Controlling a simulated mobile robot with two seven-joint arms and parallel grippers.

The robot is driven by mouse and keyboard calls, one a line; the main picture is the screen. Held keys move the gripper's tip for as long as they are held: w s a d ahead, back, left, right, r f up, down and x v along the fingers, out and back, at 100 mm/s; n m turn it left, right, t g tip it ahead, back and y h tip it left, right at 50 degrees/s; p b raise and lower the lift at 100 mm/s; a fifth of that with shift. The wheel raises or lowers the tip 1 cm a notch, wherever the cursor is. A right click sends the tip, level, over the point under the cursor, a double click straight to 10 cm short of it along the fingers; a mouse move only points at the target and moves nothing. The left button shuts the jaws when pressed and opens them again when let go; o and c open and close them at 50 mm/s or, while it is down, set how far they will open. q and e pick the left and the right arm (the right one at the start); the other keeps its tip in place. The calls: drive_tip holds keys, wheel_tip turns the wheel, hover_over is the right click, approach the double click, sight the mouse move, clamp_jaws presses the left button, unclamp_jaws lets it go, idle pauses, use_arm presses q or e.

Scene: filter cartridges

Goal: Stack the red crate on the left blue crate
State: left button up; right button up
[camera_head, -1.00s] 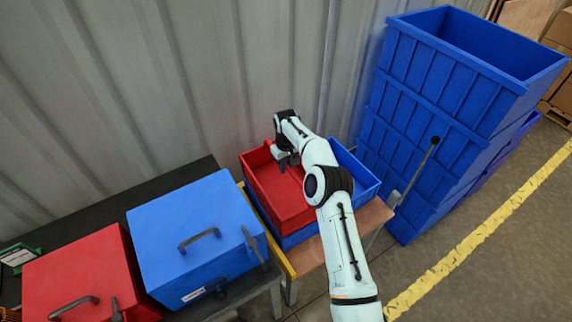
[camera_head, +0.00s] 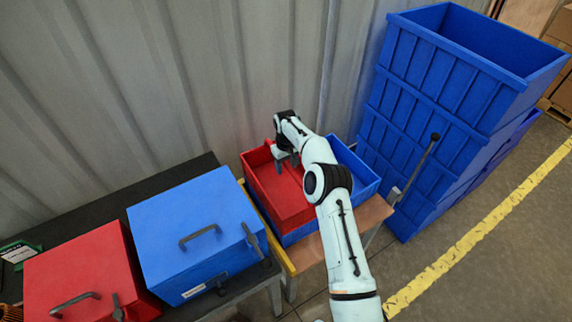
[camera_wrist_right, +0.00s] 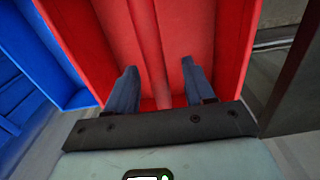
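The red crate (camera_head: 280,205) is an open-topped box at the middle of the head view. Blue crate walls (camera_head: 358,168) show to its right, and blue also shows below its front edge. My arm covers part of this, so I cannot tell whether this is one blue crate or two, or how squarely the red crate sits. My right gripper (camera_head: 287,161) is at the far part of the red crate. In the right wrist view its fingers (camera_wrist_right: 158,88) are apart, with red crate surface (camera_wrist_right: 150,45) behind and between them. My left gripper is out of view.
A lidded blue box (camera_head: 195,228) and a lidded red box (camera_head: 85,275) stand on a dark bench to the left. Tall stacked blue crates (camera_head: 440,115) stand close on the right. A corrugated wall (camera_head: 130,90) is behind. Floor at the right front is clear.

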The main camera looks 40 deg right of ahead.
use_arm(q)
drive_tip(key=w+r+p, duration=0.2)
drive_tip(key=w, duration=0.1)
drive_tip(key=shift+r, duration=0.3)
use_arm(e)
wheel_tip(320, 180, up, 13)
drive_tip(key=shift+r, duration=0.2)
